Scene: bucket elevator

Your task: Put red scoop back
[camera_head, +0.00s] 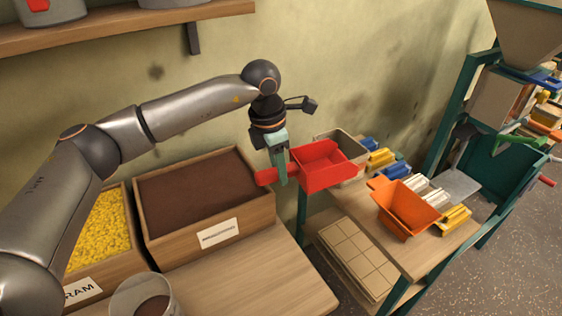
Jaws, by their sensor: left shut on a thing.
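The red scoop (323,168) is in the air at the middle of the view, right of the bin of brown material. My left gripper (280,171) points down and is shut on the scoop's handle at its left end. The scoop's open top faces up, and I cannot see whether anything lies inside. My right gripper is not in view.
A wooden bin of brown material (263,216) and a bin of yellow grains (124,211) stand at left. A clear container (143,296) is in front. An orange scoop (407,207), a beige container (351,144) and several coloured blocks occupy the right table. A wall shelf (130,25) hangs above.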

